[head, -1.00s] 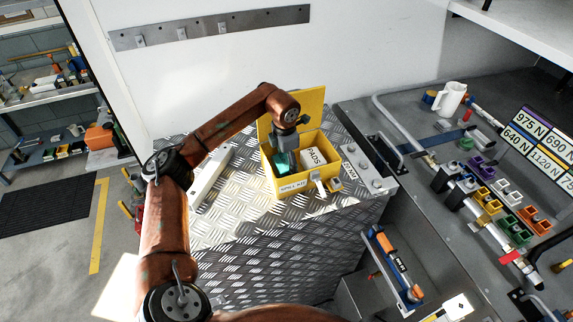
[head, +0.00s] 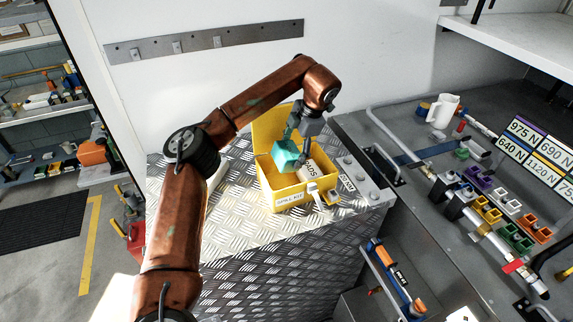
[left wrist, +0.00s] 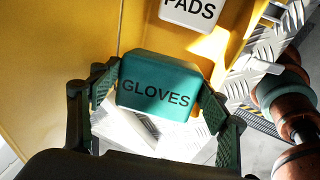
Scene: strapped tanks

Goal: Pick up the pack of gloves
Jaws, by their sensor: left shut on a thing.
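The pack of gloves (left wrist: 160,88) is a teal block lettered GLOVES. In the left wrist view it sits between the two fingers of my left gripper (left wrist: 155,105), which touch its sides. In the head view the teal pack (head: 286,156) hangs from my left gripper (head: 292,138), raised at the mouth of the yellow spill kit box (head: 287,196). The fingers are partly hidden in the head view. The box's yellow lid (head: 270,125) stands open behind. My right gripper is not in view.
A white PADS pack (head: 312,168) stays in the box, right of the gloves. The box stands on a silver tread-plate top (head: 235,235). A grey bench with a white jug (head: 443,111) and several coloured clamps is at the right. A wall rail (head: 205,40) is behind.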

